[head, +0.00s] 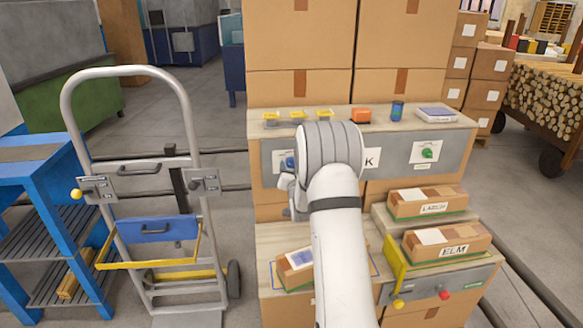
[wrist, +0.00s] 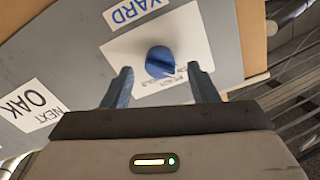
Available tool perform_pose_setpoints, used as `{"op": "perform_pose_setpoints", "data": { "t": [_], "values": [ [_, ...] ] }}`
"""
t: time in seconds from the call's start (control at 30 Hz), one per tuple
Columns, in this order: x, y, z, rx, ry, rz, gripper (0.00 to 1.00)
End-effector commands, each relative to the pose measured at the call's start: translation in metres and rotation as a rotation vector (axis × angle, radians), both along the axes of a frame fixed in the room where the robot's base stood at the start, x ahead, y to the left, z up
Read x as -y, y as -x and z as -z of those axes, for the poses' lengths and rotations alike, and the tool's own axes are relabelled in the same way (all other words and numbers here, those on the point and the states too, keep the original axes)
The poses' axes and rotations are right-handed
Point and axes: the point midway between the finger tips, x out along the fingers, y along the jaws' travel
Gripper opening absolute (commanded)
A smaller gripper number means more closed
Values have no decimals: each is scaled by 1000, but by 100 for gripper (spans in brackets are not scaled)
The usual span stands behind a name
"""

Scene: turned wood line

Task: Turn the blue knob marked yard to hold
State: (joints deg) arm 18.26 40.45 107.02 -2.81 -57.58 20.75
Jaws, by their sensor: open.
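The blue knob (wrist: 160,60) sits on a white card on a grey panel (wrist: 215,25), beneath a blue label reading YARD (wrist: 135,10); the wrist view shows these rotated. Small print on the card is partly hidden by the knob, and I cannot tell which word it points to. In the head view the knob (head: 289,162) shows at the left of the panel, partly covered by my arm. My gripper (wrist: 159,72) is open, with one finger on either side of the knob and visible space between. It is not closed on it.
A NEXT OAK label (wrist: 35,102) is beside the knob's card. A green knob (head: 428,153) is farther right on the panel. Yellow, orange and blue items stand on the shelf above. Boxes (head: 446,242) sit lower right; a hand truck (head: 150,190) stands left.

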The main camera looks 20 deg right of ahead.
Motion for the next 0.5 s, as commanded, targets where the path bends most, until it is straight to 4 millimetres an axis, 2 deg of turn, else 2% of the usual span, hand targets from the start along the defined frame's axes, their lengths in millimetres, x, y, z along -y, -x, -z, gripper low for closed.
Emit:
{"op": "perform_pose_setpoints", "data": {
  "t": [0.2,0.47,0.5],
  "values": [
    [5,-16,0,-1,0,0,54],
    [5,-17,0,-1,0,1,54],
    [5,-17,0,-1,0,1,51]
  ]
}}
